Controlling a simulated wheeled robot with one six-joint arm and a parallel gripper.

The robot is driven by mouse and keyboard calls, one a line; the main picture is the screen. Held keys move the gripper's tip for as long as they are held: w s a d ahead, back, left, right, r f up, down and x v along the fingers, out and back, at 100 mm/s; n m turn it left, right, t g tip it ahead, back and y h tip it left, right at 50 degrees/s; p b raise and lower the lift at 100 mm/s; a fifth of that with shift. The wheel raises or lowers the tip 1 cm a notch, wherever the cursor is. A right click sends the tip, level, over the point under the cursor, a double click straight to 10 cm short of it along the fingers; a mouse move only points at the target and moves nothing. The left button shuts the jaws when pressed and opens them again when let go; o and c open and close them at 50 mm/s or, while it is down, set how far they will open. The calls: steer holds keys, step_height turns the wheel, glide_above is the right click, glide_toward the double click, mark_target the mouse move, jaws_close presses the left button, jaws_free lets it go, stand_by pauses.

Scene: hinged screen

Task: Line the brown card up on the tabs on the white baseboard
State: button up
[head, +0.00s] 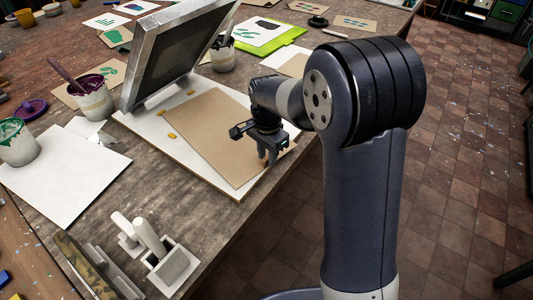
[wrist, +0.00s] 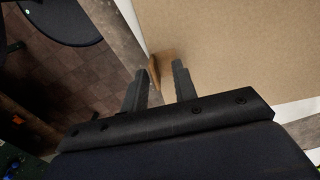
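The brown card (head: 215,130) lies flat on the white baseboard (head: 150,126), somewhat skewed to it. Small yellow tabs show on the board: one (head: 172,136) close by the card's left edge, another (head: 190,92) beyond its far edge. My gripper (head: 268,162) is low over the card's near right edge. In the wrist view my gripper (wrist: 158,72) has its fingers apart, with a small brown upright piece (wrist: 153,76) at the card's edge between them. I cannot tell whether either finger touches it. The card (wrist: 235,45) fills the upper right there.
The hinged screen (head: 137,90) in its metal frame stands raised behind the board. A paint pot (head: 222,55) stands beside it; more pots (head: 93,100) are at left. White paper (head: 65,175) lies at left, and a tray with handled tools (head: 170,270) in front.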

step_height(320, 180, up, 7)
steer(key=p, duration=0.5)
steer(key=shift+p, duration=0.3)
steer(key=shift+f, duration=0.15)
step_height(320, 180, down, 7)
steer(key=b, duration=0.5)
steer(key=shift+b, duration=0.4)
steer(key=shift+s, duration=0.2)
steer(key=shift+r, duration=0.25)
